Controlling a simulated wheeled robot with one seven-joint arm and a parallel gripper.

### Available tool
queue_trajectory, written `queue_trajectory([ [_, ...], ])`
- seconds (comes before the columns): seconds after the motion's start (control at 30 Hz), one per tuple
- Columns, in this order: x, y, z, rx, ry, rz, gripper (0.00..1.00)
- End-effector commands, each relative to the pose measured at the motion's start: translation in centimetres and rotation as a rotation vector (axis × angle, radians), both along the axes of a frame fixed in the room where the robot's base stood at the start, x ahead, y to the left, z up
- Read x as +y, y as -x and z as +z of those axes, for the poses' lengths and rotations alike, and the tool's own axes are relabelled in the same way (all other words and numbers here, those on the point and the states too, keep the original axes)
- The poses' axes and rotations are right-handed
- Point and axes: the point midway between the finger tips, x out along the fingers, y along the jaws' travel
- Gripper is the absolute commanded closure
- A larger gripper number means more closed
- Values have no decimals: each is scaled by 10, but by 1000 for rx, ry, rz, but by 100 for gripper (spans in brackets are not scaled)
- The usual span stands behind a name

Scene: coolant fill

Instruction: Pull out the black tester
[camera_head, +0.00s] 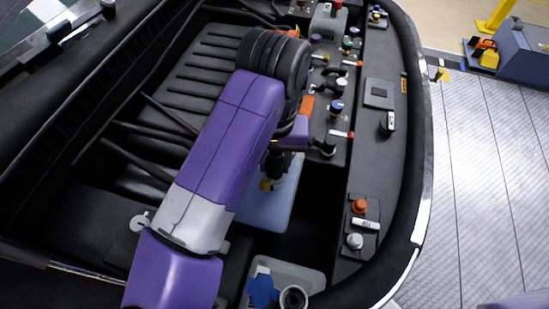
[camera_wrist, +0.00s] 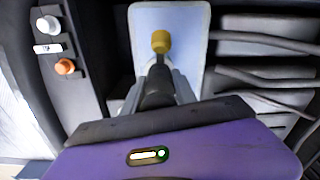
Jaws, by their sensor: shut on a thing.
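My gripper (camera_wrist: 159,78) is shut on a black piece (camera_wrist: 157,92), which I take to be the black tester. Its dark body sits between the two grey fingers in the wrist view. A yellow knob-like part (camera_wrist: 160,41) shows just past the fingertips, over a pale blue tank (camera_wrist: 190,22). I cannot tell whether the yellow part belongs to the tester or the tank. In the head view my arm hides most of the gripper, but the yellow part (camera_head: 266,184) shows below it, over the pale tank (camera_head: 282,204).
A side panel with an orange cap (camera_head: 359,206) and a white cap (camera_head: 354,241) stands right of the tank. A pale container with a blue cap (camera_head: 262,290) is at the front. Dark hoses (camera_head: 150,158) run on the left. A dark gap lies right of the tank.

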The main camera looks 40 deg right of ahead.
Motion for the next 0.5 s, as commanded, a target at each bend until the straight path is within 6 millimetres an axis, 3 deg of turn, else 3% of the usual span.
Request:
queue_trajectory([
  [0.5,0,0,5,-1,1,-1,93],
])
